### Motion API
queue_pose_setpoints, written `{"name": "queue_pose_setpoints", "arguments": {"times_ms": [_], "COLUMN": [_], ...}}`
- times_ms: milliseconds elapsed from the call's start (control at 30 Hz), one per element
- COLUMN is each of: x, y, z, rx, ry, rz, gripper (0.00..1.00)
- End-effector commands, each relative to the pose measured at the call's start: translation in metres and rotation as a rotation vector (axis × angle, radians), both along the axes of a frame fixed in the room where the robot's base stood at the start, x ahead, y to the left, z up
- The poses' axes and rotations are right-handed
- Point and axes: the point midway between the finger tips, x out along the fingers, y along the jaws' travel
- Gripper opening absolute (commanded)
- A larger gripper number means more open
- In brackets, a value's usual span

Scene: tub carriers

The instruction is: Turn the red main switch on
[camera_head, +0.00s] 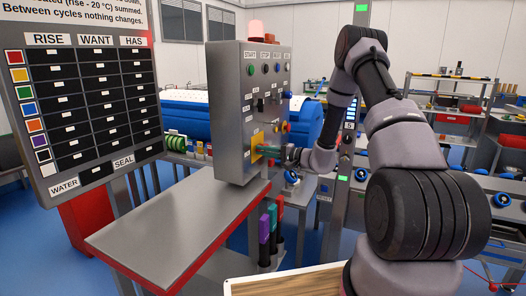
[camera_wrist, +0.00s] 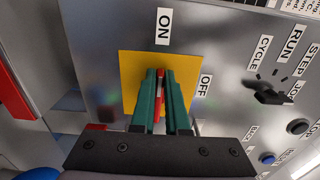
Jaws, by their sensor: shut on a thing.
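The red main switch (camera_wrist: 160,88) sits on a yellow plate (camera_wrist: 128,72) on the grey control panel. My gripper (camera_wrist: 161,82) is shut on its red handle, with a green finger on each side. The visible red strip runs up the picture, in line with the ON label (camera_wrist: 164,27). The OFF label (camera_wrist: 204,87) is to its right. The fingers hide much of the handle, so its exact angle is hard to tell. In the head view, my gripper (camera_head: 272,150) reaches the yellow plate (camera_head: 257,148) low on the panel from the right.
The control panel (camera_head: 230,110) stands on a grey-topped red bench (camera_head: 170,225). A large board (camera_head: 85,105) stands at the left. A blue tank (camera_head: 185,115) is behind the panel.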

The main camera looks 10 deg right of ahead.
Motion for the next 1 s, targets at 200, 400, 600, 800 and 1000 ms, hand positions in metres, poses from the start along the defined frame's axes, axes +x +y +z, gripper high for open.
{"name": "queue_pose_setpoints", "arguments": {"times_ms": [200, 400, 600, 800, 1000], "x": [-0.0005, -0.0005, -0.0005, -0.0002, -0.0016], "y": [-0.0013, -0.0013, -0.0014, -0.0007, -0.0033], "z": [-0.0022, -0.0024, -0.0025, -0.0017, -0.0013], "rx": [-0.016, -0.018, -0.018, -0.016, -0.016], "ry": [-0.017, -0.019, -0.018, -0.019, -0.02], "rz": [-0.001, -0.001, -0.001, -0.001, -0.002], "gripper": [0.0, 0.0, 0.32, 0.42, 0.42]}}
